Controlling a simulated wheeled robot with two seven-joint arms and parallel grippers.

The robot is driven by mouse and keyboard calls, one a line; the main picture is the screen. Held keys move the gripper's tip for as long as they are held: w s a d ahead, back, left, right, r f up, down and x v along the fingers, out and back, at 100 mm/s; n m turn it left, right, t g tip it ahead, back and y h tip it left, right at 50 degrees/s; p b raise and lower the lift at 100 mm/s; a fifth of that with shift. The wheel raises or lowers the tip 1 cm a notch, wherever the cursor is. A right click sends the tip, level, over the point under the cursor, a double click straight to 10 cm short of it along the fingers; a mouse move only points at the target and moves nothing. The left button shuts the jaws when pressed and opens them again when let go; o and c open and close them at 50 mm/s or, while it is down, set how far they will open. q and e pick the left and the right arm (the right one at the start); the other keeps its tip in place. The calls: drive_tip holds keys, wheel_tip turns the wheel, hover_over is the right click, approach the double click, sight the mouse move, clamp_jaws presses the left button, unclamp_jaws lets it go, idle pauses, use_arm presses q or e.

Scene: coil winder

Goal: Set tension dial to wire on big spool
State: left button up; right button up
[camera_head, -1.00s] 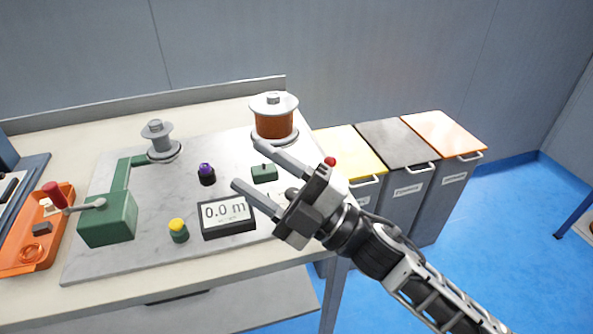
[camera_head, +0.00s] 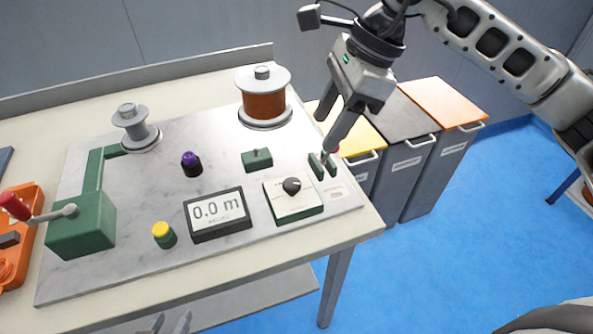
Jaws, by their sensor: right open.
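The big spool (camera_head: 265,102), wound with copper-brown wire, stands at the back right. My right gripper (camera_head: 329,130) is open and empty, pointing down behind and to the right of the dial, apart from it. Its fingertips are near two small green upright plates (camera_head: 323,165). Only what look like the tips of my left gripper (camera_head: 169,324) show at the bottom edge, below the tabletop.
A meter reading 0.0 m (camera_head: 218,213) stands left of the dial. A yellow button (camera_head: 163,234), purple knob (camera_head: 191,164), green block (camera_head: 257,160), grey spool (camera_head: 132,125) and red-handled crank (camera_head: 20,208) share the worktop. Bins (camera_head: 410,165) stand beyond its right edge.

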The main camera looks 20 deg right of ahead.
sight(293, 183)
drive_tip(key=x, duration=1.1)
drive_tip(key=shift+a+f+p, duration=0.1)
drive_tip(key=shift+f+p, duration=0.1)
drive_tip(key=shift+p, duration=0.1)
drive_tip(key=shift+w+a+f, duration=0.1)
drive_tip(key=shift+a+f, duration=0.1)
drive_tip(key=shift+f, duration=0.25)
